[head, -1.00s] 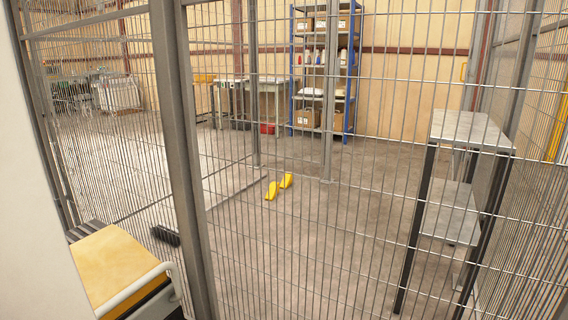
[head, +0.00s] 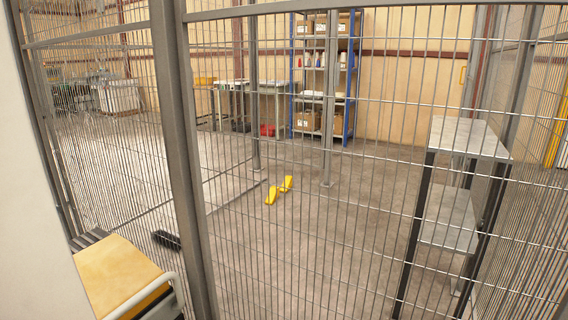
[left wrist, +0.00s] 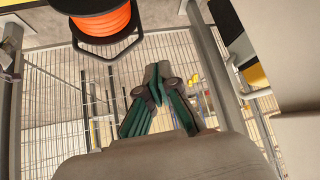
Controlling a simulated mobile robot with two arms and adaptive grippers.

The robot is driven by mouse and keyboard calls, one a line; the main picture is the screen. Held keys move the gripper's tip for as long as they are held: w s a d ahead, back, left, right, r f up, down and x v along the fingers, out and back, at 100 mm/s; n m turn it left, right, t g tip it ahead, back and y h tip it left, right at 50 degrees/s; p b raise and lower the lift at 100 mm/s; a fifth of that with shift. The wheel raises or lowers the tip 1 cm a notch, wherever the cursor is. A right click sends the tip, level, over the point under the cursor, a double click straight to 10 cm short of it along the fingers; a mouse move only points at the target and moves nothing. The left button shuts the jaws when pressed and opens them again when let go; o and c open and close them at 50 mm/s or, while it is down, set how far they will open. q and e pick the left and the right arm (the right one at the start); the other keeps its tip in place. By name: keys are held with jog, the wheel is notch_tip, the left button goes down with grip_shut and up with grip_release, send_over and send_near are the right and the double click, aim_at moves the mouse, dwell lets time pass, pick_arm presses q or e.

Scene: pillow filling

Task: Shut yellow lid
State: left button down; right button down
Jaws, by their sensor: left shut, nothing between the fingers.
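A flat yellow-orange top (head: 115,275) with a pale rail along its right side shows at the lower left of the head view. I cannot tell whether it is the yellow lid. My left gripper (left wrist: 157,74) shows in the left wrist view, its dark green fingers together and empty. A yellow and black patch (left wrist: 254,76) lies right of the gripper in that view, partly cut off by a pale surface, and is apart from the fingers. My right gripper is in neither view.
A wire mesh fence with a grey post (head: 178,150) stands close in front. Beyond it are yellow pieces (head: 271,193) on the floor, a grey metal table (head: 468,135) and blue shelving (head: 350,90). An orange spool (left wrist: 103,22) is at the wrist view's top left.

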pick_arm(q)
jog(key=s+a+f+g+y+p, duration=0.1)
jog(key=s+a+f+g+p, duration=0.2)
jog(key=s, duration=0.5)
notch_tip(320, 180, down, 11)
jog(key=w+g+p, duration=0.1)
jog(key=g+p, duration=0.1)
jog(key=p, duration=0.2)
jog(key=shift+d+f, duration=0.2)
jog(key=shift+d, duration=0.2)
dwell(0.3)
